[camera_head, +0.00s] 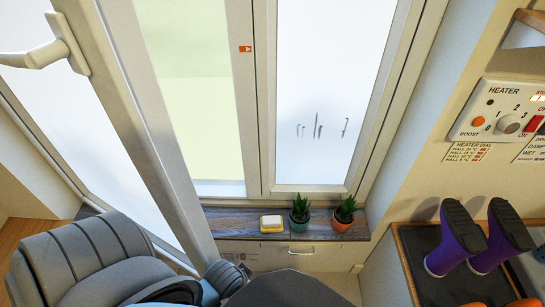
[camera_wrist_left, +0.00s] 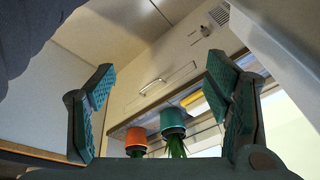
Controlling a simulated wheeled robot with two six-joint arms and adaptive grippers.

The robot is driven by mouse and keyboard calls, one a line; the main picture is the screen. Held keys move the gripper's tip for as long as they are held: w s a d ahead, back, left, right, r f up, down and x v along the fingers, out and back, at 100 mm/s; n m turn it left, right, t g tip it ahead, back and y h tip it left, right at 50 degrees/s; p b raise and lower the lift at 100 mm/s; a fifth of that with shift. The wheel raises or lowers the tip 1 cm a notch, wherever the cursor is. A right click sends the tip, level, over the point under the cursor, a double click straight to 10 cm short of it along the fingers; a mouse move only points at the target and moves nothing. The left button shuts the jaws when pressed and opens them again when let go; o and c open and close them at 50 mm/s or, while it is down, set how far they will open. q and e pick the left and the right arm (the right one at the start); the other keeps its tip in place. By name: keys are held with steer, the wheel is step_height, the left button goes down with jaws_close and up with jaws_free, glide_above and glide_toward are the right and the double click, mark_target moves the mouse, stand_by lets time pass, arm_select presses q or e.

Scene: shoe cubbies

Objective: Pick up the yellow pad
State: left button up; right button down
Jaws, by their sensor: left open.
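The yellow pad (camera_head: 271,224), pale on top with a yellow edge, lies on the dark wooden sill below the window, left of two potted plants. In the left wrist view a yellow and white strip, apparently the pad (camera_wrist_left: 191,101), shows partly behind the teal pot. My left gripper (camera_wrist_left: 162,68) is open in that view, its green-padded fingers wide apart with nothing between them at close range. The pad is apart from the fingers, farther off. In the head view my grey arm fills the lower left, and its jaws cannot be made out.
A teal pot (camera_head: 299,225) and an orange pot (camera_head: 342,224) with spiky plants stand right of the pad on the sill (camera_head: 235,214). A tall window frame (camera_head: 159,130) rises at left. Purple boots (camera_head: 455,247) stand on a tray at right.

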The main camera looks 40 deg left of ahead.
arm_select(q)
steer(key=w+r+b, duration=0.2)
steer(key=b, duration=0.2)
steer(key=n+y+b, duration=0.1)
steer(key=n+y, duration=0.1)
steer(key=n, duration=0.7)
glide_toward(272, 220)
arm_select(e)
step_height(272, 220, down, 11)
steer(key=d+b, duration=0.1)
steer(key=b, duration=0.4)
arm_select(q)
steer(key=shift+t, duration=0.3)
steer(key=b+x, duration=0.2)
steer(key=x, duration=0.1)
steer(key=b+x, duration=0.2)
steer(key=x, duration=0.1)
steer(key=b+x, duration=0.2)
steer(key=x, duration=0.1)
steer(key=shift+s+f, duration=0.2)
steer(key=shift+s, duration=0.05)
steer(key=shift+a+f, duration=0.1)
steer(key=c, duration=0.9)
arm_select(e)
steer(key=w+a+m+t, duration=0.1)
steer(key=w+a+t, duration=0.1)
steer(key=w, duration=1)
steer(key=shift+w+a+f, duration=0.25)
steer(key=shift+w+a, duration=0.05)
steer(key=shift+a, duration=0.6)
